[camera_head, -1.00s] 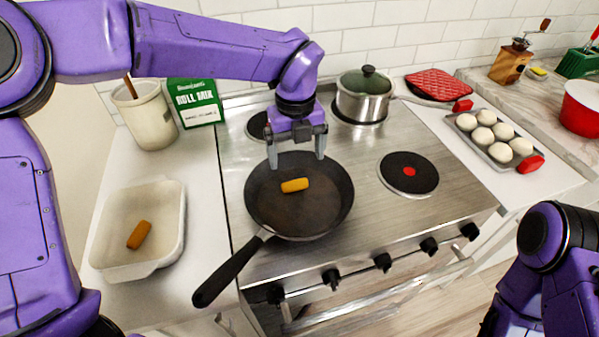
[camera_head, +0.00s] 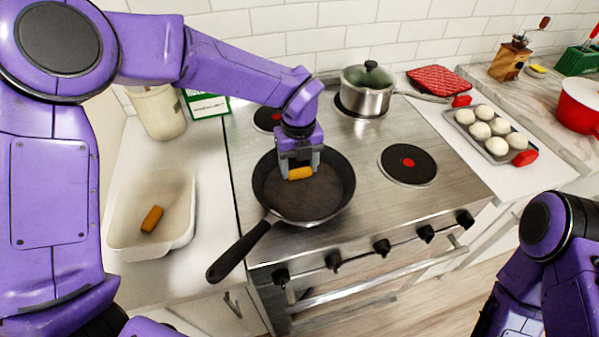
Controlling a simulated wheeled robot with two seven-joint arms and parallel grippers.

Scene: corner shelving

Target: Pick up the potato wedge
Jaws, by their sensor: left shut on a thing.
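One orange-brown potato wedge (camera_head: 300,174) is at the frying pan, between the fingertips of my left gripper (camera_head: 300,172). The gripper points down over the pan and is shut on this wedge. I cannot tell whether the wedge still touches the pan. The black frying pan (camera_head: 305,203) sits on the stove with its handle toward the front left. A second potato wedge (camera_head: 152,219) lies in the white baking dish (camera_head: 185,232) at the left. My right gripper is not in view; only part of that arm shows at the lower right.
A lidded steel pot (camera_head: 366,92) stands on a back burner. A front burner (camera_head: 407,164) is bare. A tray of white buns (camera_head: 495,156) and a red pot holder (camera_head: 440,81) are at the right. A cream container (camera_head: 158,112) and a green box (camera_head: 208,104) stand at the back left.

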